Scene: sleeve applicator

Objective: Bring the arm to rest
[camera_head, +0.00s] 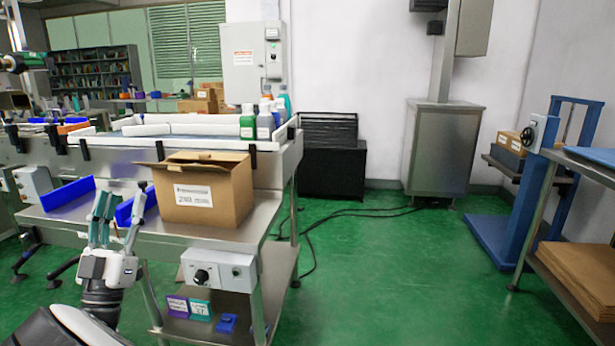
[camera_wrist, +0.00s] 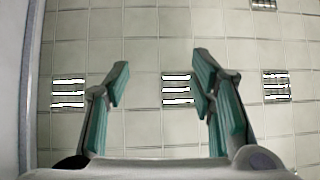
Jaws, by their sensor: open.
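My gripper (camera_head: 107,207) shows at the lower left of the head view, fingers pointing up, in front of the steel bench. Its two green-padded fingers also show in the wrist view (camera_wrist: 160,77), spread apart with nothing between them. The wrist view looks up at a tiled ceiling with lights. The fingers overlap the blue bins in the head view; I cannot tell the exact gap to the bench.
An open cardboard box (camera_head: 225,197) and blue bins (camera_head: 68,193) stand on the steel bench (camera_head: 250,228). A control box (camera_head: 222,271) is on its front. Bottles (camera_head: 265,122) stand behind. The green floor (camera_head: 400,270) is clear at centre, with cables (camera_head: 345,213). A blue lift stand (camera_head: 515,215) is at right.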

